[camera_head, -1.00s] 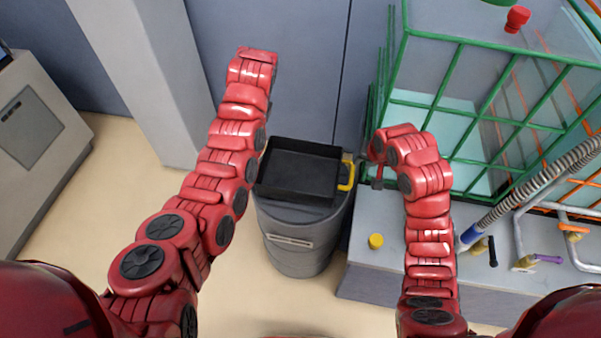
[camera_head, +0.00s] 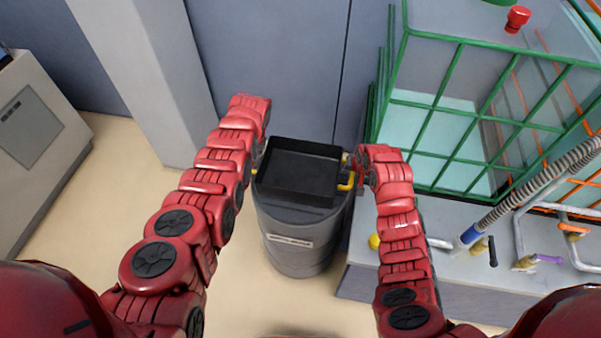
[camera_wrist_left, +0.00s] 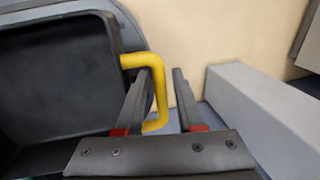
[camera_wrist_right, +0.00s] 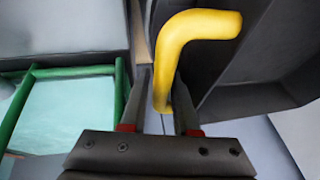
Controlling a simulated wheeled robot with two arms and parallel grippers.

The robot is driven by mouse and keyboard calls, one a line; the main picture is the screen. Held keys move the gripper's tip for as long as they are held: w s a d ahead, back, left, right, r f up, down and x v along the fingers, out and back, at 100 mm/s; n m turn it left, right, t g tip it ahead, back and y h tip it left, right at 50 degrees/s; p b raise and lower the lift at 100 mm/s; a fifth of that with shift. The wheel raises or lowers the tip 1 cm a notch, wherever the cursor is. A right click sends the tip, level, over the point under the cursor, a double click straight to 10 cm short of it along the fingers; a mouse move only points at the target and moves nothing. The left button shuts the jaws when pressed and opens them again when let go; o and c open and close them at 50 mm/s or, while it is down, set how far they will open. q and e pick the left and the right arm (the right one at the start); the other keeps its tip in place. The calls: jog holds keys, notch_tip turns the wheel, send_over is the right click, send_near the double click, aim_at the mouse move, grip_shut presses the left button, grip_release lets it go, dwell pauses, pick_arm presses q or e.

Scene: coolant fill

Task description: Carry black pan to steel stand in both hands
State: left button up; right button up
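The black pan (camera_head: 300,172) is a rectangular open tray lying on top of a grey drum (camera_head: 300,245), with a yellow handle (camera_head: 346,182) on its right side. My right gripper (camera_wrist_right: 162,76) is open, with the right handle (camera_wrist_right: 190,35) between its fingers in the right wrist view. My left gripper (camera_wrist_left: 158,80) is open at the left yellow handle (camera_wrist_left: 145,62), whose outer bar shows between the fingers. In the head view my left arm hides most of that handle. I cannot tell whether either gripper touches its handle. I cannot identify the steel stand with certainty.
A green-framed cage (camera_head: 440,130) stands right of the drum on a grey bench (camera_head: 375,275). A ribbed hose (camera_head: 530,190) and pipes lie there. A grey pillar (camera_head: 150,80) is behind on the left; a cabinet (camera_head: 30,130) stands far left. Floor at left is free.

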pick_arm(q)
jog(key=shift+s+a+f, duration=0.1)
jog(key=shift+f, duration=0.4)
pick_arm(e)
jog(key=shift+w+a+f, duration=0.1)
jog(key=shift+w+f, duration=0.05)
jog(key=shift+f, duration=0.4)
pick_arm(q)
jog(key=shift+c, duration=0.2)
grip_shut()
pick_arm(e)
grip_shut()
jog(key=shift+r, duration=0.1)
